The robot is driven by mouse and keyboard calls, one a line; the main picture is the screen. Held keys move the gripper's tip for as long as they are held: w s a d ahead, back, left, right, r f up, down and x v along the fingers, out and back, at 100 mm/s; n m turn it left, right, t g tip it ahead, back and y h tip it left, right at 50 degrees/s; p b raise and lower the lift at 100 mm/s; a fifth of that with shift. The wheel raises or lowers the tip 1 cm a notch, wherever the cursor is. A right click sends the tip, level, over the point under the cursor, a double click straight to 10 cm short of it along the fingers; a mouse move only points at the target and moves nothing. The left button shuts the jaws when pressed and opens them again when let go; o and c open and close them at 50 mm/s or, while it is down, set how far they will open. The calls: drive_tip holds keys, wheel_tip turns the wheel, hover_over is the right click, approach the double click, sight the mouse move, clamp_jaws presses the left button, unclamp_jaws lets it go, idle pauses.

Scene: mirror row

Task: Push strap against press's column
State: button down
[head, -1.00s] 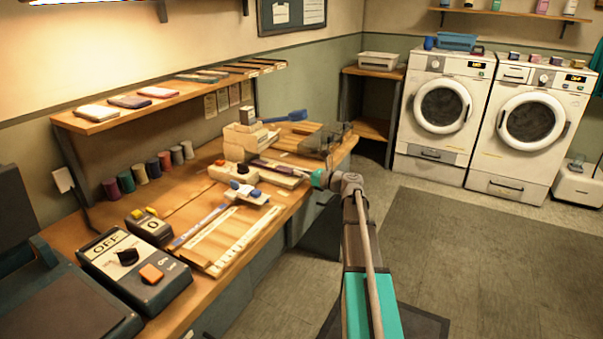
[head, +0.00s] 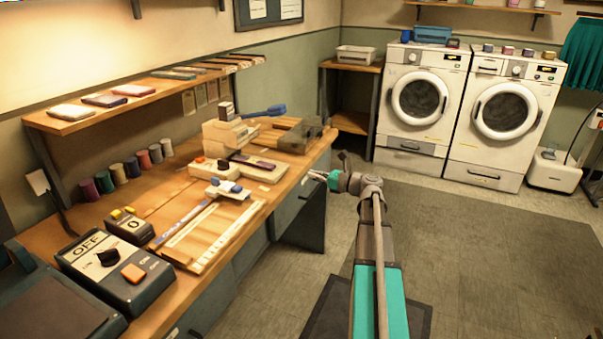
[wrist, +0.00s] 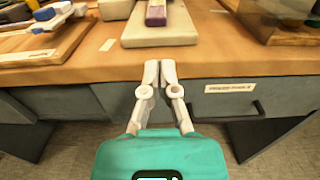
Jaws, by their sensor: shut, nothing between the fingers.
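The strap (head: 253,161) is a dark purple strip lying flat on the cream base plate (head: 268,174) of the press (head: 226,135) on the bench. Its far-left end lies close to the press's upright cream body; I cannot tell whether they touch. In the wrist view, only the near end of the strap (wrist: 156,14) shows on the plate (wrist: 178,30); the column is out of that picture. My gripper (head: 314,175) is shut and empty, apart from the strap, just off the bench's front edge. In the wrist view its fingertips (wrist: 160,70) point at the plate's near end.
On the bench (head: 188,185), a slotted wooden board (head: 212,232) and a control box with a dial (head: 113,270) stand nearer me. A wooden tray (head: 290,135) is beyond the press.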

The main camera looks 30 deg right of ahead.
drive_tip(key=shift+v, duration=0.8)
